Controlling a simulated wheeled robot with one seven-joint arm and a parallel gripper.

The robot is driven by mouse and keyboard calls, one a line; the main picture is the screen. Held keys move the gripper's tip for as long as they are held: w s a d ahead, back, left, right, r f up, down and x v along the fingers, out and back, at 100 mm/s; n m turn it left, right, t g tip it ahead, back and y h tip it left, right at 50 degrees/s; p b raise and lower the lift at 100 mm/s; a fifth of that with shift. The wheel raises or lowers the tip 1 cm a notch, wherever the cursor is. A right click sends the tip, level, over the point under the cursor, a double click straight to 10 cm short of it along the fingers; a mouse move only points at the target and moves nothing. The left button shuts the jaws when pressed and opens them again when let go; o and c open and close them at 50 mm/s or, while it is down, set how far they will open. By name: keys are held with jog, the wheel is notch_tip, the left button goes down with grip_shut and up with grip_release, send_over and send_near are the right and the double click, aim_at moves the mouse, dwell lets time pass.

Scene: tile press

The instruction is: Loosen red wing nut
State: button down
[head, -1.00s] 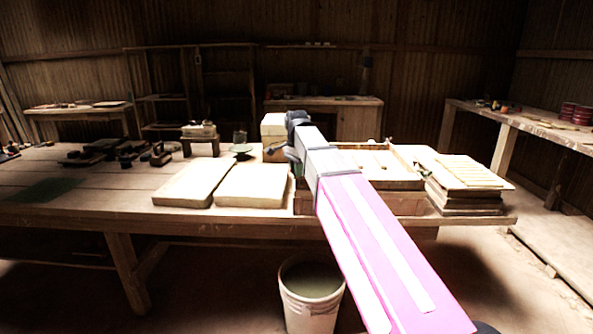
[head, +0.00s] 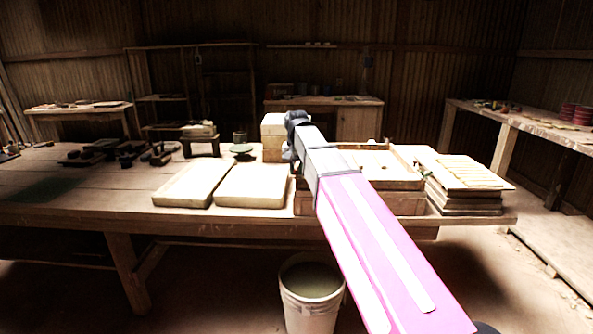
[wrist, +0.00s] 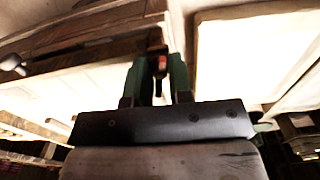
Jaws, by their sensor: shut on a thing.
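The red wing nut (wrist: 162,63) shows in the wrist view between the two green fingers of my gripper (wrist: 160,75), small and partly hidden by them. The fingers are shut on it. It sits at the edge of a wooden frame (wrist: 95,47). In the head view my gripper (head: 292,150) is at the left side of the wooden press box (head: 405,183) on the table. My arm hides the wing nut and part of the box there.
Two pale slabs (head: 250,186) lie on the table left of the box. A stack of boards (head: 465,190) stands at its right. A block (head: 273,130) stands behind my gripper. A bucket (head: 311,297) stands on the floor in front.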

aim_at(296, 172)
jog(key=n, duration=0.5)
jog(key=c, duration=1.7)
grip_release()
jog(key=shift+n, duration=1.2)
jog(key=shift+o, duration=0.2)
jog(key=o, duration=0.6)
notch_tip(296, 172, up, 11)
jog(key=shift+f, duration=0.1)
